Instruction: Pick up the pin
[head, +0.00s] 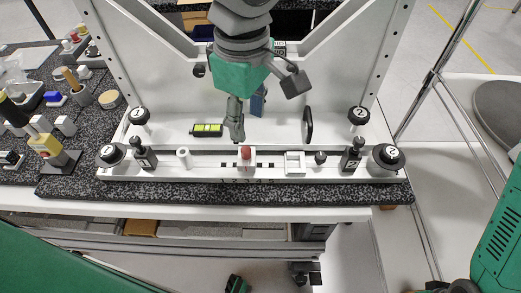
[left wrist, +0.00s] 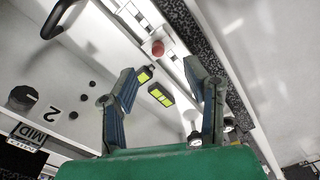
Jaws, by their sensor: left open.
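A small red-topped piece (head: 246,153), which looks like the pin, stands in a white block at the middle of the fixture's front rail. Its round red top also shows in the left wrist view (left wrist: 157,47), beyond and between my fingertips. My left gripper (head: 244,125) hangs just above and behind it in the head view. In the left wrist view the two fingers (left wrist: 162,78) are spread apart with nothing between them. The lower part of the pin is hidden in its block. My right gripper does not show; only green arm parts appear at the lower right.
The white fixture (head: 165,125) has black knobs (head: 358,115) and a black handle (head: 308,124). A yellow-and-black device (head: 207,129) lies behind the rail. A white square frame (head: 294,163) and a white cylinder (head: 184,158) flank the pin. Tools crowd the dark bench at left.

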